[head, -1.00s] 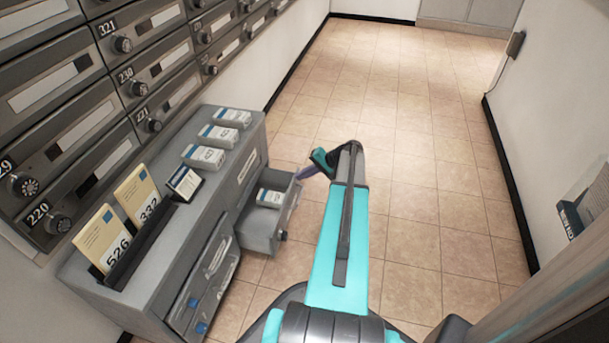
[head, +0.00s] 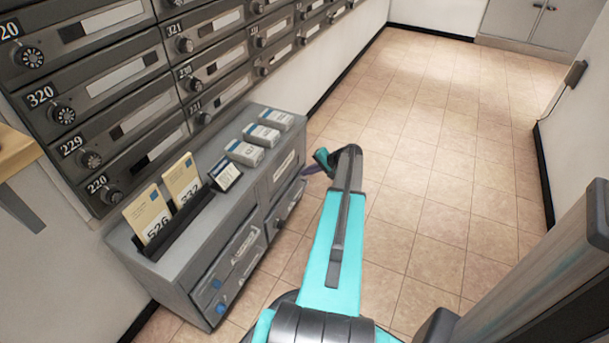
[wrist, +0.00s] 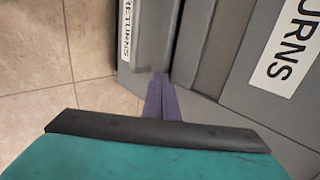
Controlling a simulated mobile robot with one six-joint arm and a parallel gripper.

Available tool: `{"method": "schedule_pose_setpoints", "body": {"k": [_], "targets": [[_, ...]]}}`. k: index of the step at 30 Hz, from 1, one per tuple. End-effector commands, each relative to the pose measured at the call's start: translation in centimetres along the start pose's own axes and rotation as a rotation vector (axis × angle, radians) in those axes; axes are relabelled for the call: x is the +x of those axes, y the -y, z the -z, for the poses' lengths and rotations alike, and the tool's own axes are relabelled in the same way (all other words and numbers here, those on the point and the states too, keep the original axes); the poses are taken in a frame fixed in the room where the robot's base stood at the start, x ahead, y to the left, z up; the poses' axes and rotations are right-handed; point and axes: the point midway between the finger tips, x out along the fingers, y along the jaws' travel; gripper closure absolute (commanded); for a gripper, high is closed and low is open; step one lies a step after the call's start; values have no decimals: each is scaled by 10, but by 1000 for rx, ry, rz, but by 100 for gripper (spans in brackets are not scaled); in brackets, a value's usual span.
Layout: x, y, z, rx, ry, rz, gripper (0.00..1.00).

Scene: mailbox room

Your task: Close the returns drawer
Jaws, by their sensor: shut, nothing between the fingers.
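The returns drawer (head: 286,208) is the lower right drawer of the grey cabinet (head: 165,268). In the head view its front stands almost flush with the cabinet, and the inside no longer shows. In the wrist view the drawer front (wrist: 150,35) with a RETURNS label is at the upper middle, with a step between it and the cabinet face. I cannot tell whether it is fully shut. My gripper (head: 307,170) is shut and empty. Its purple fingertips (wrist: 160,82) are at the drawer front, seemingly touching it.
Small labelled boxes (head: 262,135) and a holder with numbered cards (head: 175,230) stand on the cabinet. Mailboxes (head: 130,90) line the wall above. A wooden shelf (head: 15,152) juts in at left. The tiled floor (head: 440,190) to the right is clear.

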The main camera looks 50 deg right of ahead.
Motion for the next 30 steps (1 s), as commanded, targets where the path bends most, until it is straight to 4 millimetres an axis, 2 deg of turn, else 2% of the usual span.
{"method": "schedule_pose_setpoints", "body": {"k": [6, 19, 30], "targets": [[-5, -5, 8, 10, -11, 0, 100], [-8, -7, 8, 11, -12, 0, 100], [-27, -24, 8, 10, -10, 0, 100]]}}
